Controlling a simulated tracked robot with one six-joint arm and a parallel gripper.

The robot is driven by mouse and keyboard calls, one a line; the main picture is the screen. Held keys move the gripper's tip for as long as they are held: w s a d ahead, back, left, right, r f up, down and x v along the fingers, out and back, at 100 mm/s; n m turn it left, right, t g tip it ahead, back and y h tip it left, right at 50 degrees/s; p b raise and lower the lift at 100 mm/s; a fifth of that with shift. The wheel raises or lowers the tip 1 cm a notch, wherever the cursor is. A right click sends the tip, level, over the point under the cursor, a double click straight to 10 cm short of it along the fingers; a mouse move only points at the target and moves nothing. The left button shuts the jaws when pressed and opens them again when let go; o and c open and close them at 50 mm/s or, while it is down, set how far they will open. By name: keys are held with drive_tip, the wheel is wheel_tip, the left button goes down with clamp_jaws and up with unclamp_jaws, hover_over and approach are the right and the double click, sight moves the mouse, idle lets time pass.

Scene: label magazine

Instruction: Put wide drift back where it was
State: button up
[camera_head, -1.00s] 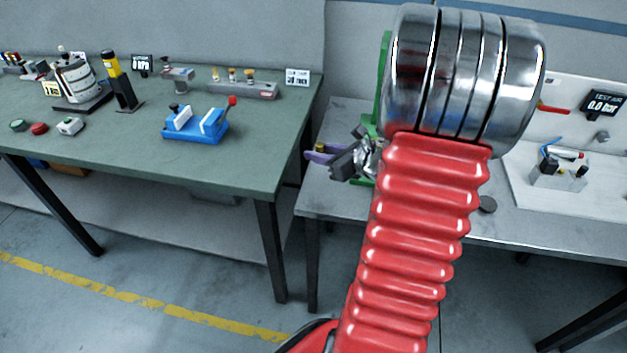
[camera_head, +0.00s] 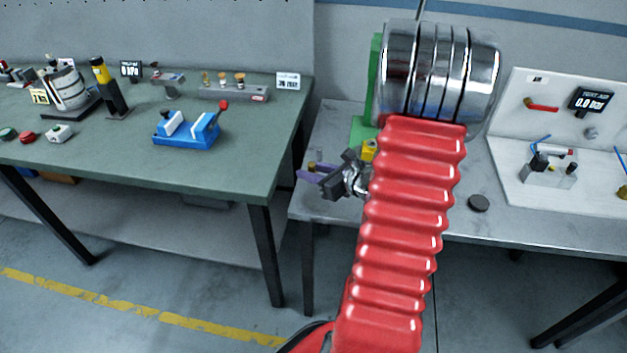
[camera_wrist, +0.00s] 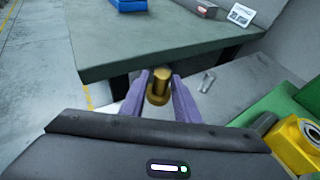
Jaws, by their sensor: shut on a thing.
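My gripper (camera_wrist: 160,84) has two purple fingers shut on a stepped brass drift (camera_wrist: 157,92), which shows between the fingertips in the wrist view. I cannot read a label on it, so I cannot confirm it is the wide one. In the head view my gripper (camera_head: 311,173) is over the left end of the metal bench, at the gap beside the green table. A grey rack (camera_head: 254,96) with several brass-coloured pieces (camera_head: 222,78) stands at the back right of the green table, apart from my gripper. The rack's end also shows in the wrist view (camera_wrist: 206,10).
A blue vise (camera_head: 187,138) with a red knob stands in front of the rack. A white label card (camera_head: 288,82) is right of the rack. A green frame (camera_head: 372,90) with a yellow part (camera_head: 369,150) stands close to my gripper. A dark disc (camera_head: 479,203) lies on the metal bench (camera_head: 450,222).

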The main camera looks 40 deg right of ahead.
sight(313, 188)
drive_tip(key=shift+f, duration=2.05)
drive_tip(key=shift+f, duration=0.15)
drive_tip(key=o, duration=1.2)
drive_tip(key=shift+s+r, duration=0.15)
drive_tip(key=shift+r, duration=0.05)
drive_tip(key=v, duration=1.1)
drive_tip(key=shift+s+r, duration=0.1)
drive_tip(key=shift+s, duration=0.25)
drive_tip(key=shift+a, duration=0.15)
